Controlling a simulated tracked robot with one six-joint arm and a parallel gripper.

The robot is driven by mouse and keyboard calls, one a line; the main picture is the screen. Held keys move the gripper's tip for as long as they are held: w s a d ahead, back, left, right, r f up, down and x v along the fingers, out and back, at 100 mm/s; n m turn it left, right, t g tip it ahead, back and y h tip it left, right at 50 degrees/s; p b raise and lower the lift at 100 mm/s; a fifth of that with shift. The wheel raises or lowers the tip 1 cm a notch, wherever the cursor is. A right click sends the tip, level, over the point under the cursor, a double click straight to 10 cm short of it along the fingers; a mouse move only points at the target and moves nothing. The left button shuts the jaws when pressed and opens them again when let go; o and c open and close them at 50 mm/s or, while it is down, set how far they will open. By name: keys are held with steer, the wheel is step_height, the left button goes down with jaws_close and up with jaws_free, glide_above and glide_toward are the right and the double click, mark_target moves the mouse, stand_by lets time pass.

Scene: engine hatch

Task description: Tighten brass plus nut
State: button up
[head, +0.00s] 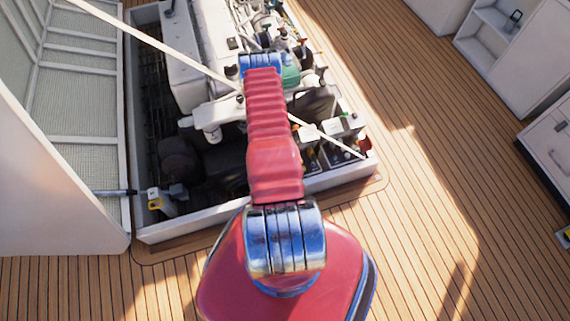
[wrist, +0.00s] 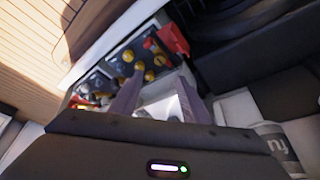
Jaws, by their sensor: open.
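Several brass nuts (wrist: 149,76) sit on dark battery tops in the wrist view, near a raised red cover (wrist: 176,38). I cannot tell for sure which of them is the plus nut. My gripper (wrist: 160,82) is open, with its two dark fingers apart and pointing toward the terminals. No nut is seen between the fingers; a pale surface shows there. The fingers look apart from the nuts, but the exact gap is unclear. In the head view my arm hides the gripper; the batteries (head: 336,150) and a red part (head: 365,145) show at the hatch's right corner.
The open engine hatch has a raised white rim (head: 200,222) and a lid (head: 75,110) standing at left. A pale strut (head: 160,45) crosses above the engine (head: 190,65). White cabinets (head: 515,50) stand at right. The wooden deck (head: 440,200) between is clear.

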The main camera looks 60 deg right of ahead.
steer(key=shift+f, duration=0.1)
steer(key=shift+x, duration=6.8)
steer(key=shift+d, duration=0.1)
steer(key=c, duration=1.1)
